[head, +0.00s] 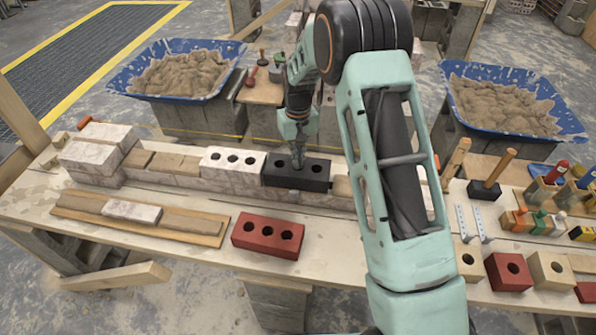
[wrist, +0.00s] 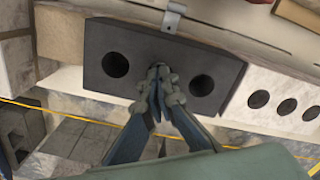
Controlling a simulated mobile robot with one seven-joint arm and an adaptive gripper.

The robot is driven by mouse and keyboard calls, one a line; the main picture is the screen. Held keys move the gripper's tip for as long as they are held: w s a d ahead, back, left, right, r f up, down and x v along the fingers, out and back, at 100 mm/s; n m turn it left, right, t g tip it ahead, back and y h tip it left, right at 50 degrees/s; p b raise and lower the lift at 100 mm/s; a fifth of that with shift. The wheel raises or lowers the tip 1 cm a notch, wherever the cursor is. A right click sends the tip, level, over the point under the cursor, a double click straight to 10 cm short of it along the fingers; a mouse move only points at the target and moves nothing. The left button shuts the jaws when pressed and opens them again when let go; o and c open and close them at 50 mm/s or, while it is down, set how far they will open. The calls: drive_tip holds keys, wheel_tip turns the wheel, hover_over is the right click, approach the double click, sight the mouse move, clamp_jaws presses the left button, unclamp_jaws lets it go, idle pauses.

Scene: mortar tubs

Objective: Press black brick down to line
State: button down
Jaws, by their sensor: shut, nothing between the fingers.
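The black brick (head: 314,178) lies on the low wall, to the right of a white brick with holes (head: 232,161). In the wrist view the black brick (wrist: 110,82) shows two round holes, with my fingertips covering its middle. My gripper (head: 298,166) points down onto the top of the black brick. It also shows in the wrist view (wrist: 158,75), fingers together and empty. I cannot tell whether the tips touch the brick or sit in the middle hole. A small metal clip (wrist: 173,17) is at the brick's edge.
A red brick (head: 268,236) lies on the bench in front of the wall. A plank (head: 90,209) carries a pale brick. Blue mortar tubs stand behind, left (head: 180,72) and right (head: 505,100). A mallet (head: 489,180) and other tools crowd the right side.

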drive_tip(key=shift+s+f, duration=0.25)
drive_tip(key=shift+f, duration=0.15)
drive_tip(key=shift+r, duration=0.1)
drive_tip(key=shift+w+r+p, duration=0.2)
drive_tip(key=shift+r+p, duration=1.2)
drive_tip(key=shift+r, duration=1.2)
